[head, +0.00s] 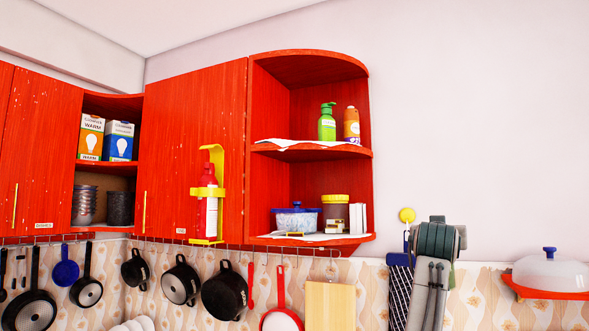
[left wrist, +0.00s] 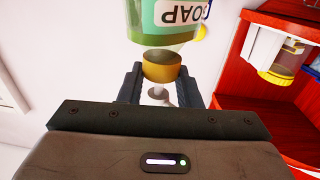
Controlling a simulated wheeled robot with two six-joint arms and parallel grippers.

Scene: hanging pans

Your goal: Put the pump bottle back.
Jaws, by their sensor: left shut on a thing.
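A translucent green pump bottle (left wrist: 160,20) with a white SOAP label appears upside down in the left wrist view. My left gripper (left wrist: 159,74) is shut on it at the yellow-orange collar, with the light pump stem between the fingers. The label is partly cut off at the top edge. In the head view my left wrist stands at lower right, to the right of the open red shelf (head: 372,195); its fingers and most or all of the held bottle are hidden there. My right gripper is in neither view.
The upper shelf holds a bright green pump bottle (head: 327,124) and an orange bottle (head: 351,126). A yellow rack (head: 208,192) hangs left; pans hang below.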

